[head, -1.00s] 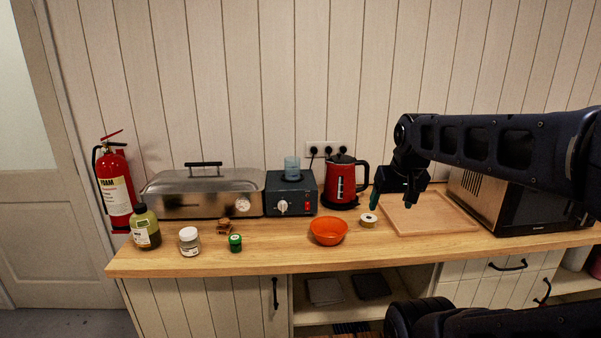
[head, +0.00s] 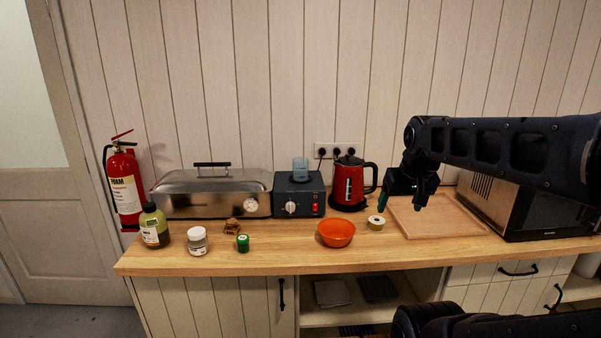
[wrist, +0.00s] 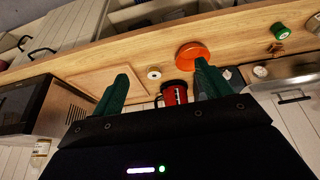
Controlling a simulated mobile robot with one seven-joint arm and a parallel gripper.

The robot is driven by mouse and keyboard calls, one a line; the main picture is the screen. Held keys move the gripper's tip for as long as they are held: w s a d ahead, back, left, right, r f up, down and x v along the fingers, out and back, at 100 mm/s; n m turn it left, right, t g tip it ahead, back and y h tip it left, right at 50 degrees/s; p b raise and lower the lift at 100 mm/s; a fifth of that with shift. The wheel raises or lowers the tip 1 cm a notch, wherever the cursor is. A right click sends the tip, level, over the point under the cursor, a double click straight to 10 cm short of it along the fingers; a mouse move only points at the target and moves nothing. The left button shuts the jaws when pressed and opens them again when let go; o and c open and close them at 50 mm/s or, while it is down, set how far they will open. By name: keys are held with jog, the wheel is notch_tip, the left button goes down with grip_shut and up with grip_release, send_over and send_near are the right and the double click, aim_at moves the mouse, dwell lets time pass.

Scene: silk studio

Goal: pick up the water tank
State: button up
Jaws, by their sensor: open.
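A translucent blue cylinder (head: 300,168), which looks like the water tank, stands upright on top of a dark grey box-shaped device (head: 299,196) with a dial and a red switch. The device is at the back of the wooden counter. My gripper (head: 403,198) is open and empty, above the counter to the right of the tank, with the red kettle (head: 348,185) between them. In the wrist view my open gripper (wrist: 162,76) shows two green fingers, with the kettle (wrist: 176,92) partly visible between them. I cannot make out the tank in the wrist view.
An orange bowl (head: 336,233) and a small tape roll (head: 376,222) lie in front of the kettle. A steel roaster (head: 212,195) stands left of the device. A wooden board (head: 437,218) and a microwave (head: 535,212) are at the right. Jars (head: 197,240) stand at the front left.

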jog(key=shift+o, duration=0.8)
